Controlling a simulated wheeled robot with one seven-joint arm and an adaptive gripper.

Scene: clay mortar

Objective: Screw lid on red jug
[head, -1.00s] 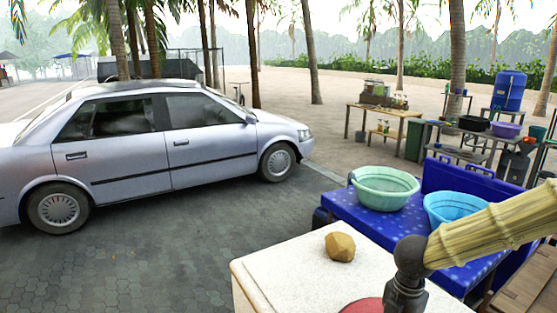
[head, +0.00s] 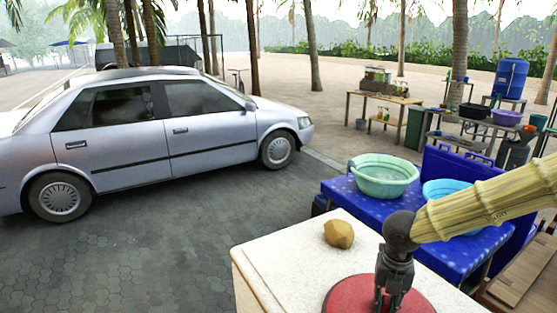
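A flat, round red thing (head: 345,299) shows at the bottom edge, on the pale speckled counter top (head: 272,254). Its lower part is cut off, and I cannot tell whether it is the lid or the top of the red jug. My gripper (head: 388,303) points down in front of the red thing or over it. Its fingertips are at the frame's edge, so I cannot tell whether it touches or holds anything.
A brown lump like a potato or stone (head: 339,233) lies on the counter behind the red thing. Beyond it, a blue table (head: 340,195) carries a green basin (head: 384,176) and a blue basin (head: 445,190). A silver car (head: 150,140) is parked at left on paving.

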